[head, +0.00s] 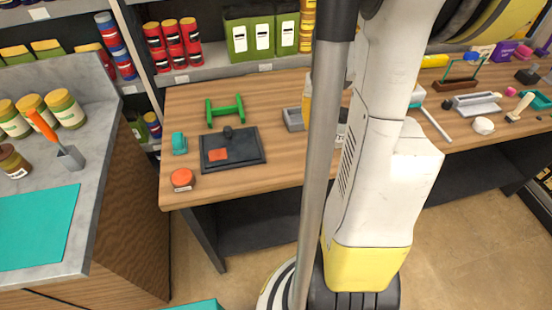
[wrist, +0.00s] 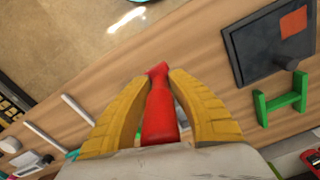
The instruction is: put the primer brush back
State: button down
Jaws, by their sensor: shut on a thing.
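My gripper (wrist: 158,95) shows in the wrist view with its yellow fingers on either side of a red tool (wrist: 158,112), shut on it. The tool is smooth, with a narrow neck and a flared tip, and its lower part is hidden by the gripper. I cannot tell for sure that it is the primer brush. In the head view my arm hides most of the gripper.
The wooden table (head: 240,186) holds a dark plate (head: 232,158) with an orange square, a green stand (head: 225,111), a teal item (head: 179,144) and an orange round container (head: 182,180). A teal mat (head: 38,228) and several jars lie on the left counter. Shelves stand behind.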

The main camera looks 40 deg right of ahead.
jog(key=w+a+f+b, duration=0.1)
jog(key=w+a+f, duration=0.2)
jog(key=w, duration=0.1)
jog(key=w+a+f+b, duration=0.1)
jog(key=w+a+f, duration=0.2)
jog(key=a, duration=0.1)
jog(key=shift+w+a+f+b, duration=0.15)
jog(key=shift+w+f+b, duration=0.2)
jog(key=shift+w+b, duration=0.05)
notch_tip(320, 180, down, 4)
jog(key=shift+b, duration=0.85)
jog(key=shift+r, duration=0.1)
jog(key=c, duration=1.7)
grip_release()
jog(key=shift+f, duration=0.2)
jog(key=o, duration=0.4)
jog(key=shift+r, duration=0.1)
